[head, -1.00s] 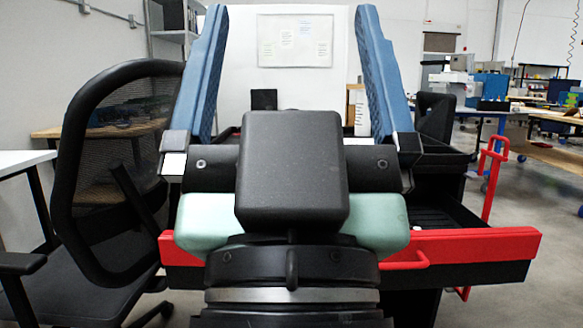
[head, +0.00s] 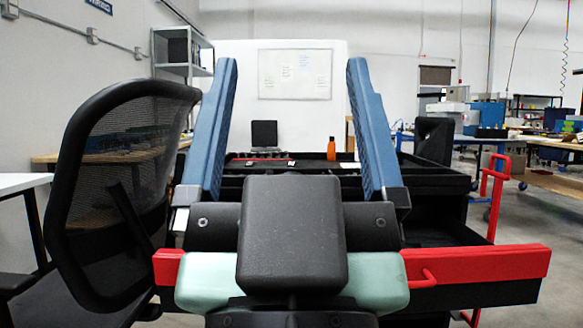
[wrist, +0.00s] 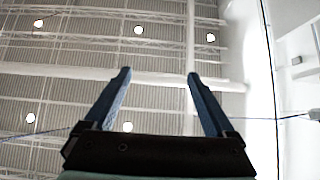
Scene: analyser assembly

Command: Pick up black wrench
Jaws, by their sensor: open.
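No black wrench can be made out in either view. My gripper (head: 290,75) is open and empty in the head view, its two blue fingers pointing up in front of the tool cart. My gripper and wrist hide much of the cart's middle.
A red-fronted drawer (head: 480,263) is pulled out toward me. A black office chair (head: 120,185) stands close on the left, by a white table (head: 22,182). An orange bottle (head: 331,149) stands at the tray's back. Open floor lies at the right.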

